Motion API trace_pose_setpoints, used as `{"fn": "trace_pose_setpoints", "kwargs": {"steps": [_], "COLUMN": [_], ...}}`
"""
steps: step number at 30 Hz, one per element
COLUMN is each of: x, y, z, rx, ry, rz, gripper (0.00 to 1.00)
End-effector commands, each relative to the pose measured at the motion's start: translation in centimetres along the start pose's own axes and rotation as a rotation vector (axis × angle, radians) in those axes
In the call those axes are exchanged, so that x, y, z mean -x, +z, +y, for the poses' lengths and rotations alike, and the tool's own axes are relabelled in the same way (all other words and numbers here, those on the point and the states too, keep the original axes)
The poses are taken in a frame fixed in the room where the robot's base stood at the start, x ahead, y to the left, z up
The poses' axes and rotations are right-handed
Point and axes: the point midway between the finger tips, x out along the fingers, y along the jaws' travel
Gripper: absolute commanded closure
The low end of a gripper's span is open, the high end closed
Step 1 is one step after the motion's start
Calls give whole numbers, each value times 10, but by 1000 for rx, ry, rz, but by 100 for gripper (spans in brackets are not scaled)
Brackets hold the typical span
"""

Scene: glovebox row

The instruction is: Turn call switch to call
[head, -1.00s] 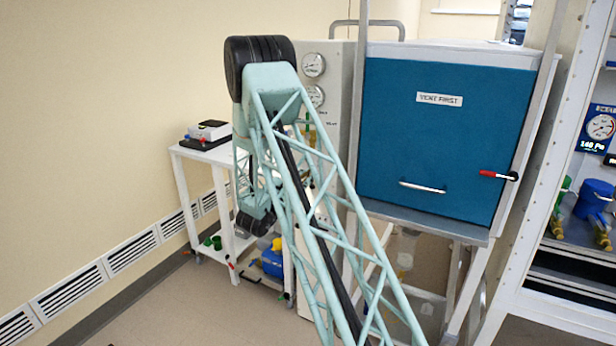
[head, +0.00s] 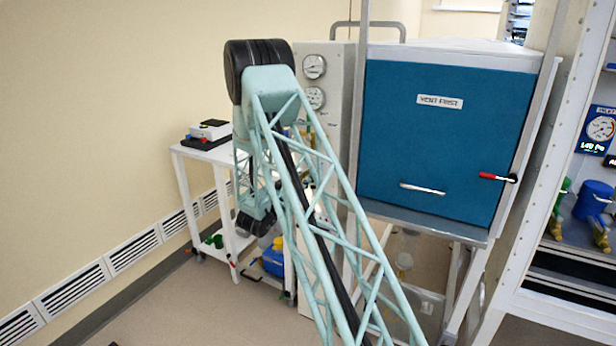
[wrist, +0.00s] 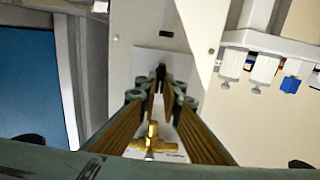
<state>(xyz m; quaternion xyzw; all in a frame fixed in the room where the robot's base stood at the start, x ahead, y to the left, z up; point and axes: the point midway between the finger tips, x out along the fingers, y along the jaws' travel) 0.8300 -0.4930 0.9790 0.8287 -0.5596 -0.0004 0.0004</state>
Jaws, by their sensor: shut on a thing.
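In the wrist view, my gripper (wrist: 161,88) reaches to a pale panel (wrist: 146,62), with its two fingers close together at the tips. A small dark knob, apparently the call switch (wrist: 161,70), sits between the fingertips, and they are shut on it. Its pointer direction and any call marking cannot be read. In the head view, my arm hides the switch and the fingertips; the grey gauge panel (head: 340,75) shows behind the arm.
A brass valve fitting (wrist: 152,141) shows between the fingers. White and blue knobs (wrist: 263,70) hang at the right. A blue cabinet door (head: 445,140) with a red-tipped handle stands right of my arm. A white cart (head: 205,152) stands at the left.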

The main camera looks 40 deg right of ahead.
Motion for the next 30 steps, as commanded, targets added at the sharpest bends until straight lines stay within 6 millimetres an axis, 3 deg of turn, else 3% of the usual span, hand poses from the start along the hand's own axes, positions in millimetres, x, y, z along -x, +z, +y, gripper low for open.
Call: {"fn": "trace_pose_setpoints", "kwargs": {"steps": [7, 8, 12, 30], "x": [0, 0, 0, 11], "y": [0, 0, 0, 0], "z": [0, 0, 0, 0], "rx": [0, 0, -1, -1], "ry": [0, 0, 0, -1], "rz": [0, 0, 0, -1], "gripper": [100, 93, 80, 80]}}
